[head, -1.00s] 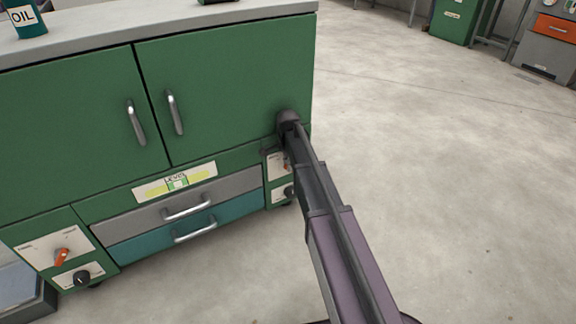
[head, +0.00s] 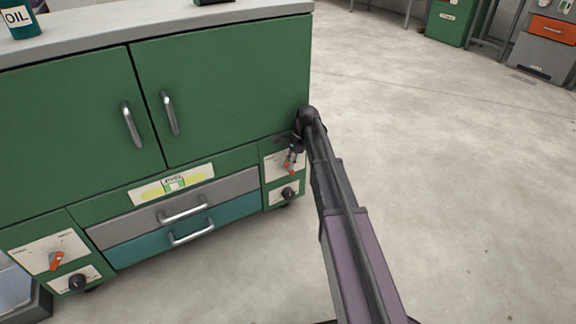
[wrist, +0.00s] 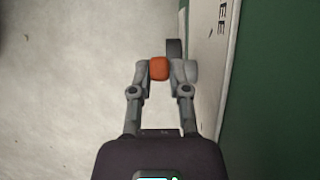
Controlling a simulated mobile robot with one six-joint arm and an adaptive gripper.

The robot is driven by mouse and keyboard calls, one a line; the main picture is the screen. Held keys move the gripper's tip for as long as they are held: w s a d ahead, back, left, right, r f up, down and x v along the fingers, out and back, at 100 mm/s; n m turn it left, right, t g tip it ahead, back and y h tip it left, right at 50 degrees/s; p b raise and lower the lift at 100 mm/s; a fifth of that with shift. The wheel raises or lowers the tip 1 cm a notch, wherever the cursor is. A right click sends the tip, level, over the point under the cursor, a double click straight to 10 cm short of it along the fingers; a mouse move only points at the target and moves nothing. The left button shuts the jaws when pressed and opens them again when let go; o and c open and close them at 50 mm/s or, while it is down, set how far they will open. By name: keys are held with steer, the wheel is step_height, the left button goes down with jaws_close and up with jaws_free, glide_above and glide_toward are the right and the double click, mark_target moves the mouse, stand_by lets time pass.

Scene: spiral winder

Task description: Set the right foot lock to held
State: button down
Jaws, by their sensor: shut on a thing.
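The right foot lock is a small orange lever (head: 288,168) on a white plate at the lower right of the green cabinet (head: 230,90). In the wrist view the orange lever (wrist: 159,69) sits between the two grey fingertips. My gripper (wrist: 160,74) is shut on it, and it also shows in the head view (head: 294,156), beside the plate. The white plate (wrist: 208,75) runs along the right in the wrist view, with part of its lettering readable. My gripper hides part of the plate in the head view.
A black knob (head: 288,193) is just below the right lock. The left foot lock (head: 56,260) has its own orange lever. Two drawers (head: 225,184) and a level gauge (head: 172,185) lie between them. Open floor (head: 440,180) extends to the right.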

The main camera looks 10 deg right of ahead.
steer(key=c, duration=0.6)
jaws_free()
steer(key=shift+s+a+h, duration=0.1)
steer(key=shift+h, duration=0.3)
steer(key=shift+s+a+t+h+p, duration=0.1)
steer(key=shift+a+t+h+p, duration=0.2)
steer(key=shift+h+p, duration=0.1)
steer(key=shift+s+a+f+t+h, duration=0.1)
steer(key=shift+a+f+t+h, duration=0.15)
steer(key=shift+h, duration=0.4)
steer(key=shift+s+a+f+t+h, duration=0.15)
steer(key=shift+t+h, duration=0.1)
steer(key=shift+h, duration=0.4)
steer(key=shift+w+r+p, duration=0.15)
steer(key=shift+r+p, duration=0.2)
steer(key=shift+r, duration=0.05)
step_height(320, 180, up, 13)
steer(key=p, duration=1.3)
step_height(320, 180, up, 17)
steer(key=n+p, duration=0.5)
steer(key=p, duration=1.2)
glide_above(285, 164)
steer(key=s+d, duration=0.1)
steer(key=s, duration=0.9)
steer(key=shift+w, duration=0.1)
